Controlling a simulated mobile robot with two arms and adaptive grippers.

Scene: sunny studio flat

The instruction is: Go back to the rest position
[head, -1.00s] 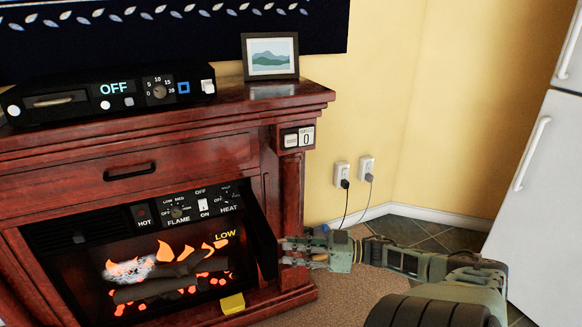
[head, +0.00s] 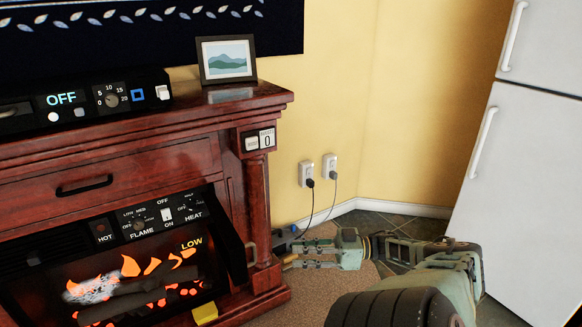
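My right gripper (head: 291,262) is low in the middle of the head view, just right of the fireplace's front corner. Its fingers point left and nothing shows in them; their gap is too small to make out. The electric fireplace (head: 150,160) has a dark glass door (head: 229,238) swung out at its right side. The door's handle (head: 251,255) is left of my fingertips, with a small gap in the picture. My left gripper is not in view.
A black player (head: 80,103) and a framed picture (head: 227,60) stand on the mantel. A yellow block (head: 205,313) lies at the firebox's lower edge. Two plugged outlets (head: 306,173) are on the wall. A white fridge (head: 525,190) stands at right. Carpet (head: 322,292) is clear beside the fireplace.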

